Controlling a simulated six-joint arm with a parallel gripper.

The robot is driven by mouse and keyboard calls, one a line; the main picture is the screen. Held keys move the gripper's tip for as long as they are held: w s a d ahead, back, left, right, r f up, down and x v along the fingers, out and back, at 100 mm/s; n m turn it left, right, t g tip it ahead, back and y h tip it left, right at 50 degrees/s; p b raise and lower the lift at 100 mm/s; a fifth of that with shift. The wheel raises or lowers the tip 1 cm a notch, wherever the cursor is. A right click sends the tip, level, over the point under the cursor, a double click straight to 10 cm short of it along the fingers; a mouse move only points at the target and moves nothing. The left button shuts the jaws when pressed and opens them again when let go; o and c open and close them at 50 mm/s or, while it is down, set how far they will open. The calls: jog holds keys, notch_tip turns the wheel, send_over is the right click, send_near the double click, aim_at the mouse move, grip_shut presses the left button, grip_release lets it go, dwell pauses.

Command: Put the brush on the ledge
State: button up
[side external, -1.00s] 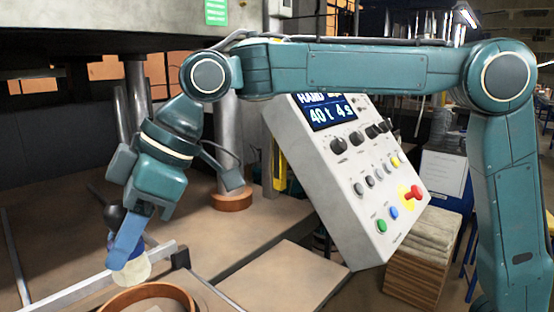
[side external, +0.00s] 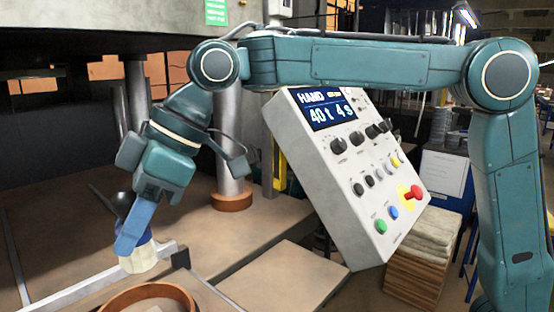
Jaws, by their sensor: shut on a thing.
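My gripper (side external: 132,243) is at the lower left, its blue fingers pointing down. It is shut on the brush, which has pale cream bristles (side external: 139,259) at the lower end and a dark handle rising to the upper left behind the fingers. The fingers hide part of the brush's middle. The bristles show just above or in front of a grey metal bar (side external: 85,291); I cannot tell whether they touch it. Which surface is the ledge is not clear; a flat brown table (side external: 60,235) with raised metal strips spreads behind the brush.
A round brown tub (side external: 190,300) stands at the bottom, right below the brush. A tilted control panel (side external: 345,215) with knobs and a red button stands to the right. Metal columns (side external: 229,150) rise behind my gripper. A flat brown surface (side external: 283,282) right of the tub is clear.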

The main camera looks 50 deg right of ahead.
jog(key=s+d+r, duration=0.2)
jog(key=s+d, duration=0.1)
jog(key=d, duration=0.8)
jog(key=s+d+r, duration=0.2)
jog(key=d+r, duration=0.1)
jog(key=d, duration=0.8)
jog(key=shift+s, duration=0.4)
jog(key=shift+a+f, duration=0.1)
jog(key=shift+f, duration=0.05)
notch_tip(320, 180, down, 16)
jog(key=shift+r, duration=0.2)
jog(key=shift+f, duration=2.1)
jog(key=shift+f, duration=0.15)
